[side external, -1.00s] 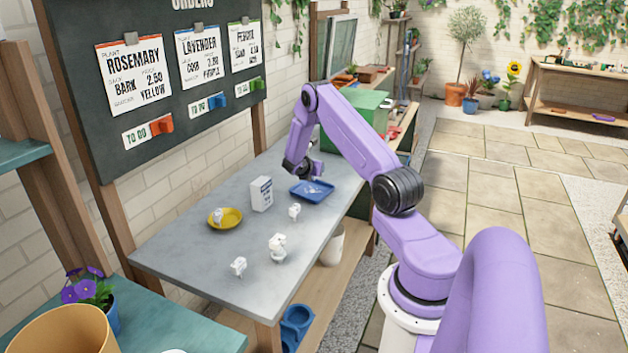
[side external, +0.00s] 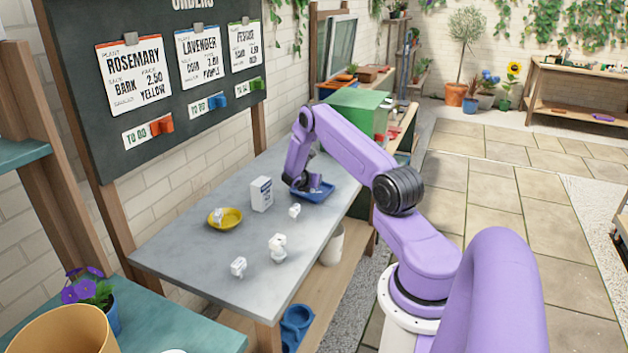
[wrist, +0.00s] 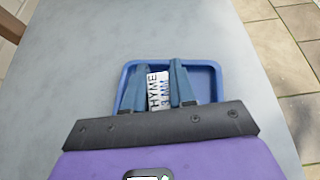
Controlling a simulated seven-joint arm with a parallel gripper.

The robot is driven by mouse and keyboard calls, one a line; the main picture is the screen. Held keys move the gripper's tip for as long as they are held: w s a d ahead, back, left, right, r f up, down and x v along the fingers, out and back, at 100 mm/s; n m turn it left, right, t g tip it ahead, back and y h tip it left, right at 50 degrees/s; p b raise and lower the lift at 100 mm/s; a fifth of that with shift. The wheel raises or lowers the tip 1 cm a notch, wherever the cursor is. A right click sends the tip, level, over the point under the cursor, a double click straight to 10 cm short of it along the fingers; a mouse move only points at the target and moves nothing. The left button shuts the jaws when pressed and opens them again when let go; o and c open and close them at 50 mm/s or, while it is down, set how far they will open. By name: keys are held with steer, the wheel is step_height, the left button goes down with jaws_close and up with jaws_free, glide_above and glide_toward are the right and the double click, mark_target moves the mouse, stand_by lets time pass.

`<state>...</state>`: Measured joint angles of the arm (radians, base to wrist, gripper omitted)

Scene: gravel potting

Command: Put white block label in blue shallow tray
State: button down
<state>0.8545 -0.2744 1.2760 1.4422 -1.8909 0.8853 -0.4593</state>
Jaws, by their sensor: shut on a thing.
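The white block label (wrist: 158,90), with dark printed lettering, is between the two fingers of my gripper (wrist: 159,70) in the wrist view. My gripper is shut on it. The blue shallow tray (wrist: 208,66) lies directly below and behind the fingers, so the label is over or inside it; I cannot tell whether it touches the tray floor. In the side external view my gripper (side external: 301,188) is low at the left part of the blue tray (side external: 325,189), and the label is not clear there.
A white box (side external: 261,194) stands left of the tray. A yellow saucer (side external: 236,221) holds a small white piece. Several small white pieces (side external: 278,248) stand on the grey table (side external: 195,262). A green box (side external: 350,118) is at the far end.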

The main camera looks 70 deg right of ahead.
steer(key=c, duration=0.9)
jaws_free()
steer(key=shift+f, duration=0.15)
steer(key=shift+c, duration=0.2)
steer(key=shift+a+r, duration=0.2)
steer(key=shift+r, duration=0.1)
steer(key=s+a+r+m+t+y, duration=0.1)
steer(key=a+r, duration=0.5)
steer(key=a, duration=0.6)
steer(key=a+r+m+y, duration=0.2)
steer(key=a+r, duration=0.3)
steer(key=a, duration=0.7)
steer(key=s+a+r+m+t+y, duration=0.1)
steer(key=a+r, duration=0.5)
steer(key=a, duration=0.6)
steer(key=s+a+r+g+y, duration=0.1)
steer(key=s+a+y, duration=0.3)
steer(key=s+a, duration=0.5)
steer(key=s+a+r+m+y, duration=0.1)
steer(key=s+a+r+y, duration=0.2)
steer(key=s+a, duration=0.7)
steer(key=s+y, duration=0.1)
steer(key=s, duration=0.5)
steer(key=shift+s+a+r+g+y, duration=0.25)
steer(key=shift+s+r+g+y, duration=0.05)
steer(key=shift+s+r+g, duration=0.1)
